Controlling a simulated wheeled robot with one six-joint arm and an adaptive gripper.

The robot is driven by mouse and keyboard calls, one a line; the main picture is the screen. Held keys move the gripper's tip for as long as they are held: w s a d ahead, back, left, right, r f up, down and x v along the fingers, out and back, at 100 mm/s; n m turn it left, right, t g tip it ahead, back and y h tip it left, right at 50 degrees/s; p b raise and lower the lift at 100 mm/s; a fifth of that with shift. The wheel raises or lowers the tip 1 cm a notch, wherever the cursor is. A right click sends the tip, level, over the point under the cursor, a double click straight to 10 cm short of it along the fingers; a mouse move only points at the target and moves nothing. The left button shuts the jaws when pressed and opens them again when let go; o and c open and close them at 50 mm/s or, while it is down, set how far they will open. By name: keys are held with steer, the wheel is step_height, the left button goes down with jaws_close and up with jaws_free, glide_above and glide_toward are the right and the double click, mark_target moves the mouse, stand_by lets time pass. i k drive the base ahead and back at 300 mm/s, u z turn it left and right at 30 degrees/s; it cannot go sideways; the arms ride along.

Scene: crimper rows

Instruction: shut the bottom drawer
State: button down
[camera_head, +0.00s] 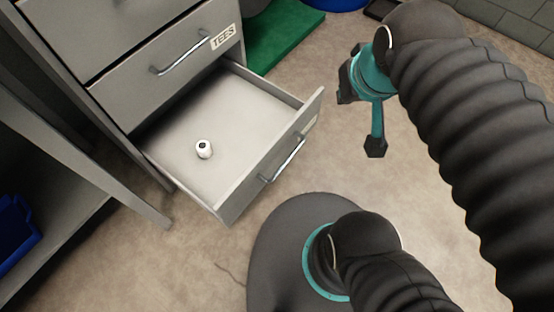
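The bottom drawer (228,205) of a grey metal cabinet is pulled out. Its front panel with a bar handle (284,160) faces lower right, and a pale label sits near the panel's right end. A small white cylindrical fitting (204,149) lies inside on the drawer floor. My gripper (362,124) is to the right of the drawer, apart from its front panel. It is teal with dark finger pads, seen partly from behind my arm.
The drawer above, labelled TEES (222,37), is shut. A grey bench leg (150,212) and a blue bin (14,232) are at left. A green mat or box (285,35) lies behind the cabinet. Bare floor (420,185) shows right of the drawer.

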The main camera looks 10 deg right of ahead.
mark_target(254, 127)
steer(key=z, duration=0.65)
steer(key=k, duration=0.9)
steer(key=u, duration=1)
